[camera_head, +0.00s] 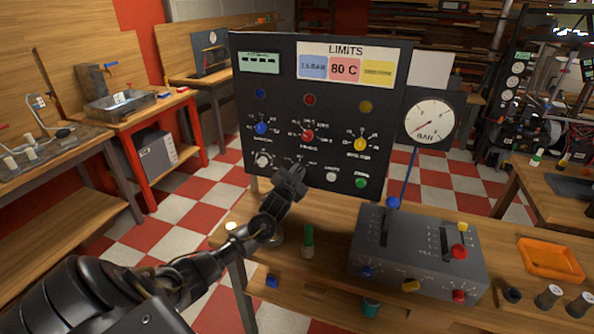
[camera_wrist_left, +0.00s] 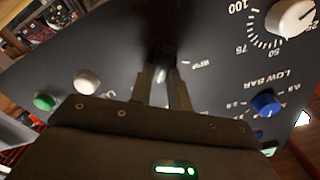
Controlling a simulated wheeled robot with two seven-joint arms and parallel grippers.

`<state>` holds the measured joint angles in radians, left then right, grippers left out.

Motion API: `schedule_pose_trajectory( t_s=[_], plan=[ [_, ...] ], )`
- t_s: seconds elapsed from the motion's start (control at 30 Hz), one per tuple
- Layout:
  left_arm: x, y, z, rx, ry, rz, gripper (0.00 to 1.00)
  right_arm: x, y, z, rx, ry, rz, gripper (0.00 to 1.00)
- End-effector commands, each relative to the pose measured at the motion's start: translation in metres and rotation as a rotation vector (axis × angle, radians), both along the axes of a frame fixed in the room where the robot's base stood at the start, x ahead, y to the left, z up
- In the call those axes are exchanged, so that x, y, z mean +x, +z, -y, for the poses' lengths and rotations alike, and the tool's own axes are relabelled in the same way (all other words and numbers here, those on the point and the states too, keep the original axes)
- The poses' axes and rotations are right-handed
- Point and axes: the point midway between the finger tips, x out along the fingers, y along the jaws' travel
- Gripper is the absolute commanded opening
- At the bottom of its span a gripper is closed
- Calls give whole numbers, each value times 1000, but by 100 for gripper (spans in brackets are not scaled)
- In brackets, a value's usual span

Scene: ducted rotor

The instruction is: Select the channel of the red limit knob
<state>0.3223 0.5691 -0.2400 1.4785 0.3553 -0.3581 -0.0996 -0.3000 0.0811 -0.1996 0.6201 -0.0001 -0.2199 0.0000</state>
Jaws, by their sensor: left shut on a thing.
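The black limits panel (camera_head: 290,95) stands upright at the back of the bench. The red limit knob (camera_head: 308,135) is in its middle row, between the blue knob (camera_head: 260,128) and the yellow knob (camera_head: 361,144). My left gripper (camera_head: 294,178) is at the panel's lower edge area, below the red knob. It is shut on a small control there, between the white dial (camera_head: 263,160) and the white button (camera_head: 331,177). In the left wrist view, the fingers (camera_wrist_left: 166,88) hide most of this control; the blue knob (camera_wrist_left: 267,103) is to the right. My right gripper is not in view.
A green button (camera_head: 361,183) is at the panel's lower right. A round bar gauge (camera_head: 429,118) stands beside the panel. A grey control box (camera_head: 420,258) with levers and knobs is on the bench, near an orange tray (camera_head: 551,259). A green-capped item (camera_head: 308,242) stands below my gripper.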

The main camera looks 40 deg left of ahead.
Motion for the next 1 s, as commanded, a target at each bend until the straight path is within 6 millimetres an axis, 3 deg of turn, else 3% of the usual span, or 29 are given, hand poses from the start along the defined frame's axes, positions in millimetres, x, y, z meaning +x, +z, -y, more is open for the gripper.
schedule_pose_trajectory(
  t_s=[0.5, 1.0],
  plan=[
    [1, -2, 3, 339, 0, -117, 0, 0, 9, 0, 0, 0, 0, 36],
    [1, -3, 3, 421, -1, -145, 0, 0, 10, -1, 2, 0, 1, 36]
  ],
)
